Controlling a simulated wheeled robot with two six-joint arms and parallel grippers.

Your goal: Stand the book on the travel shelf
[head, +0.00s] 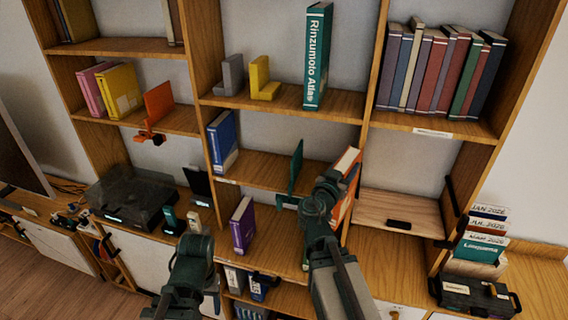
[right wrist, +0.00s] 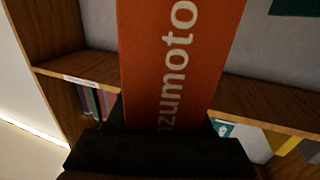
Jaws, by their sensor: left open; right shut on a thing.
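An orange-red book with white lettering on its spine fills the middle of the right wrist view (right wrist: 178,60). My right gripper (right wrist: 165,145) is shut on its lower part. In the head view the book (head: 347,162) shows partly behind my right gripper (head: 330,190), with its pale page edges up. It is in front of the middle bay, near the upright. My left gripper (head: 183,222) is open, low at left. The middle shelf (head: 262,172) holds a blue book (head: 222,142) at left and a green bookend (head: 296,168). I cannot tell which shelf is the travel shelf.
A tall green atlas (head: 317,55) and yellow (head: 262,78) and grey (head: 231,75) bookends stand above. A purple book (head: 242,225) stands below. Several books (head: 440,70) fill the upper right shelf. The lower right shelf (head: 380,207) holds a small black object.

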